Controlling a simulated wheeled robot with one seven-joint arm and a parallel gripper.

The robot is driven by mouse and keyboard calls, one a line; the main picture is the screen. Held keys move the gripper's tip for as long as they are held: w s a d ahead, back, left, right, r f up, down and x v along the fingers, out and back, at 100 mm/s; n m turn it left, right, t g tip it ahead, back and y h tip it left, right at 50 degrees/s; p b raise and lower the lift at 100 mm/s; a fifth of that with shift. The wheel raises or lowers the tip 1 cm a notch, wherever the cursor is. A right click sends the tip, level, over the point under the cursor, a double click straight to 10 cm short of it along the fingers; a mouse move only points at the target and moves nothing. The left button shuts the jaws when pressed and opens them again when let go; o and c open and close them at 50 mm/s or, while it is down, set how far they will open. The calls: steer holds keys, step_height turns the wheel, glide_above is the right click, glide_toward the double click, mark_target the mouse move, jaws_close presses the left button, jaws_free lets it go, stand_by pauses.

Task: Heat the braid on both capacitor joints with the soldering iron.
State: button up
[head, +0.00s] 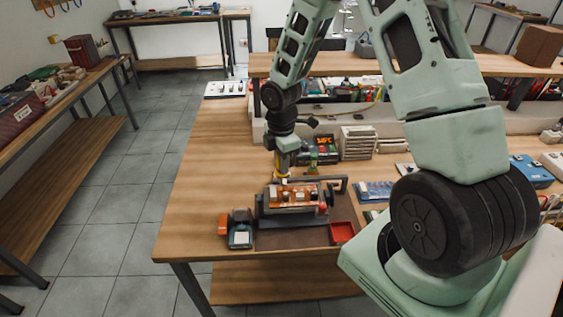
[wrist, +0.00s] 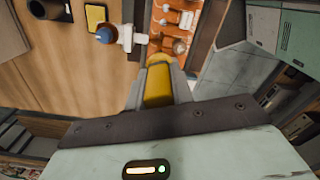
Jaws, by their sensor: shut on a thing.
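My gripper (head: 281,160) points down over the bench and is shut on a yellow handle, which I take to be the soldering iron (head: 281,172). In the wrist view the yellow handle (wrist: 158,84) sits between the grey fingers of my gripper (wrist: 160,92). An orange circuit board (head: 292,195) lies in a dark holder below my gripper. In the wrist view the board (wrist: 172,32) shows beyond the handle, with several copper-coloured round parts on it. The iron's tip is hidden, so I cannot tell whether it touches the board. I cannot make out the braid or the capacitor joints.
The holder stands on a dark mat (head: 300,238) near the bench's front edge. A red tray (head: 342,232) is to its right, and a small red and teal device (head: 239,232) to its left. Several boxes (head: 357,142) stand behind. The bench's left part (head: 205,180) is clear.

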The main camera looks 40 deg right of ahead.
steer(key=shift+r, duration=0.6)
steer(key=shift+f, duration=0.15)
steer(key=shift+s+d+f+b, duration=0.2)
steer(key=shift+d+f+b, duration=0.1)
steer(key=shift+f, duration=0.3)
steer(key=shift+s+d+f+b, duration=0.15)
steer(key=shift+d+f+b, duration=0.15)
steer(key=shift+f, duration=0.25)
steer(key=shift+s+d+f+b, duration=0.2)
steer(key=shift+d+f, duration=0.1)
steer(key=shift+f, duration=0.3)
steer(key=shift+p, duration=0.3)
steer(key=shift+f, duration=0.35)
stand_by(0.4)
steer(key=shift+s+f, duration=0.15)
stand_by(3.1)
